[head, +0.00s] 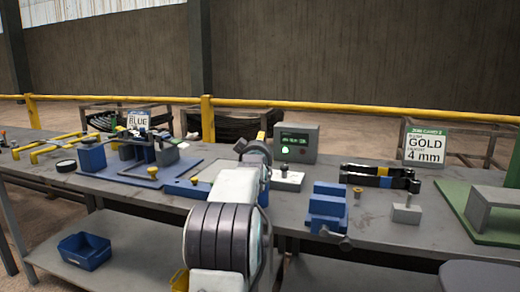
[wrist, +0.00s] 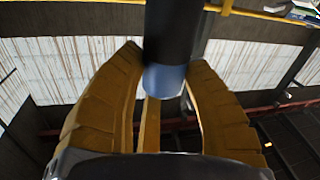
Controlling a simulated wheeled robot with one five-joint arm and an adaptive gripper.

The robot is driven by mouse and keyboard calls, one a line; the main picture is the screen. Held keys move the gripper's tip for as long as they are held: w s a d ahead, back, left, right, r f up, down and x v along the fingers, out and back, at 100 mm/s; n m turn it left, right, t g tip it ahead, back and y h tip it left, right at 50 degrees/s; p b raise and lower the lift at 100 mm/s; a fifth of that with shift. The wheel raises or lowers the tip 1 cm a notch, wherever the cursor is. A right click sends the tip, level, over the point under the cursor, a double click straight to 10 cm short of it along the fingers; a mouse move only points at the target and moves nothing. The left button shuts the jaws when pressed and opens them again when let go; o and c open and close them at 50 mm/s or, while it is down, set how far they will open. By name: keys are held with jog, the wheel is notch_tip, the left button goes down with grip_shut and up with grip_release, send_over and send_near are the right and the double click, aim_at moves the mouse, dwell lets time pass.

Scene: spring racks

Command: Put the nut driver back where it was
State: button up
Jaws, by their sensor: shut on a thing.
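The driver's upper part runs out of the top of that view. In the head view my arm reaches up over the middle of the bench, and the gripper (head: 261,137) is small and partly hidden by my own wrist. The driver cannot be made out clearly there. I cannot tell which spot on the bench is its former place.
A blue bin (head: 84,252) sits on the lower shelf.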

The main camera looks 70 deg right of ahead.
jog(key=shift+r, duration=0.2)
jog(key=o, duration=0.8)
jog(key=shift+f, duration=0.25)
jog(key=o, duration=0.4)
jog(key=shift+r, duration=0.1)
jog(key=shift+r, duration=0.15)
jog(key=b+v, duration=0.1)
jog(key=v, duration=1.1)
